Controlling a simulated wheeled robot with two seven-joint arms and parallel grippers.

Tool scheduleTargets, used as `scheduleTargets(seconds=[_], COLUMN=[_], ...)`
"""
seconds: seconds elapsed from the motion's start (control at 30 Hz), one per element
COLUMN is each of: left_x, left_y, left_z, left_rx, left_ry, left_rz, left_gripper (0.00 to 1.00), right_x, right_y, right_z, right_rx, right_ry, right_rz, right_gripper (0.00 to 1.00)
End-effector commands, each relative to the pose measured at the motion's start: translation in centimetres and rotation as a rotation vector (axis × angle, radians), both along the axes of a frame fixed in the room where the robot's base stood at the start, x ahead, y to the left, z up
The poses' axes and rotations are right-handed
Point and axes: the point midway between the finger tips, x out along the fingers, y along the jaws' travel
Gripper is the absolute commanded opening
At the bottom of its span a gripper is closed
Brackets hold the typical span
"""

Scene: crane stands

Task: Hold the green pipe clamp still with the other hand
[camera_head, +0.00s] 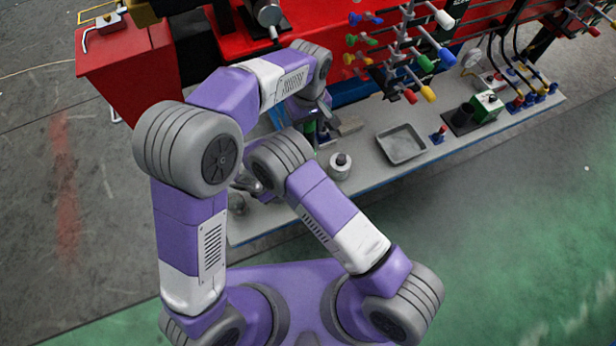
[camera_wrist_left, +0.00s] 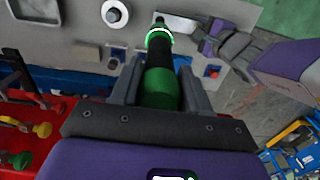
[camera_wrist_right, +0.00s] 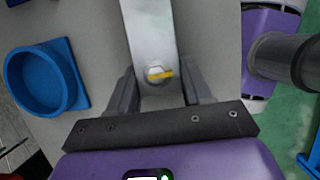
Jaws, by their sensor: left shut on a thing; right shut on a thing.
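In the left wrist view my left gripper (camera_wrist_left: 160,92) is shut on a black and green cylinder (camera_wrist_left: 160,90). A glowing green ring (camera_wrist_left: 158,32) sits near its far end. In the right wrist view my right gripper (camera_wrist_right: 158,90) is shut around a flat metal bar (camera_wrist_right: 150,35) with a round fastener and a yellow mark. The right gripper also shows beside this metal piece in the left wrist view (camera_wrist_left: 208,36), close to the cylinder's tip. I cannot tell which held piece is the green pipe clamp. In the head view my arms hide most of both grippers.
A grey tray (camera_head: 402,145) and a white round part with a black knob (camera_head: 340,166) stand on the bench. A rack of coloured valve handles (camera_head: 405,55) rises behind. A blue round cup (camera_wrist_right: 42,82) stands beside the right gripper. My arms cross closely over the bench's left end.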

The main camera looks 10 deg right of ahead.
Motion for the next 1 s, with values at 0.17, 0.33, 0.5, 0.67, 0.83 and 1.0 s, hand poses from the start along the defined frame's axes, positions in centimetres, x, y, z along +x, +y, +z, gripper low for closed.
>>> scheduleTargets(seconds=[0.17, 0.33, 0.5, 0.67, 0.83, 1.0], left_x=[0.1, 0.0, 0.0, 0.0, 0.0, 0.0], left_y=[-0.1, 0.0, 0.0, -0.1, -0.1, -0.1], left_z=[0.0, -1.0, -2.3, -3.5, -4.3, -4.6], left_rx=[-0.002, -0.001, -0.002, -0.002, -0.001, -0.002], left_ry=[-0.003, -0.001, -0.002, -0.002, -0.003, -0.003], left_rz=[0.000, 0.000, 0.000, 0.000, 0.001, 0.000], left_gripper=[0.00, 0.00, 0.00, 0.00, 0.00, 0.00], right_x=[0.0, 0.0, 0.0, 0.0, 0.0, 0.0], right_y=[0.0, 0.0, 0.0, 0.0, 0.0, 0.0], right_z=[0.1, 0.1, 0.1, 0.1, 0.1, 0.1], right_rx=[0.000, 0.000, 0.000, 0.000, 0.000, 0.001], right_ry=[-0.001, -0.001, -0.001, -0.001, -0.001, -0.002], right_rz=[0.000, 0.000, 0.000, 0.000, 0.000, 0.001], right_gripper=[0.08, 0.08, 0.08, 0.08, 0.08, 0.08])
